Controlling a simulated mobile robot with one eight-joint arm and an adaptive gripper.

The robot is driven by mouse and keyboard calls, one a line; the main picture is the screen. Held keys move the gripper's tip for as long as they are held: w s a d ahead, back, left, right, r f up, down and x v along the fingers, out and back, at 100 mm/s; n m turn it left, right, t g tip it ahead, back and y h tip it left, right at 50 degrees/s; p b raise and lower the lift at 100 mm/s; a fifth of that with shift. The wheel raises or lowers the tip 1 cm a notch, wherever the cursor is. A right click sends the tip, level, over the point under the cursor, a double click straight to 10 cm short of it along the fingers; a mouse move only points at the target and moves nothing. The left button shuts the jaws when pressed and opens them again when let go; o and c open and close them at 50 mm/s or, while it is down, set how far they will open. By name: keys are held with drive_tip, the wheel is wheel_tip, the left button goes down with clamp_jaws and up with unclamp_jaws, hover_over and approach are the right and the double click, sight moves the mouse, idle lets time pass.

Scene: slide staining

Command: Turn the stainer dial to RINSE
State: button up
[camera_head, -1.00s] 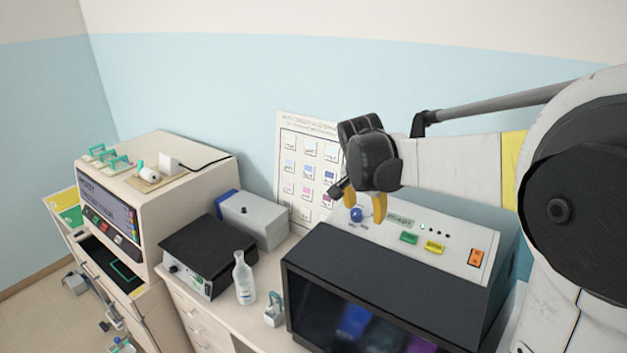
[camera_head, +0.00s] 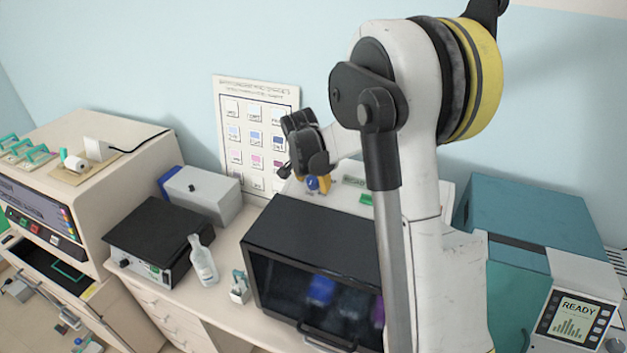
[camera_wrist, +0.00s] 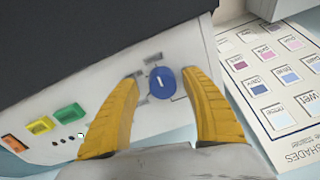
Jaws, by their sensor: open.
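The stainer (camera_head: 300,228) is a dark box with a glass front and a pale control panel along its back. Its blue round dial (camera_wrist: 162,82) carries a short white mark that points roughly up and down in the wrist view. Small grey labels surround the dial, too small to read. The dial also shows in the head view (camera_head: 312,183), partly covered. My gripper (camera_wrist: 163,75) is open, with one yellow finger on each side of the dial and a visible gap on both sides. I cannot tell how far the fingertips are from the panel.
On the panel are a green button (camera_wrist: 72,114), a yellow button (camera_wrist: 41,125) and an orange switch (camera_wrist: 14,143). A shade chart (camera_head: 258,140) stands against the wall beside the dial. A bottle (camera_head: 203,262) and a black-topped device (camera_head: 158,240) stand left of the stainer.

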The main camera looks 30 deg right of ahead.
drive_tip(key=shift+w+f, duration=0.2)
drive_tip(key=shift+w, duration=0.2)
drive_tip(key=shift+s, duration=0.15)
drive_tip(key=shift+c, duration=0.2)
drive_tip(key=shift+s+r, duration=0.15)
drive_tip(key=c, duration=0.5)
clamp_jaws()
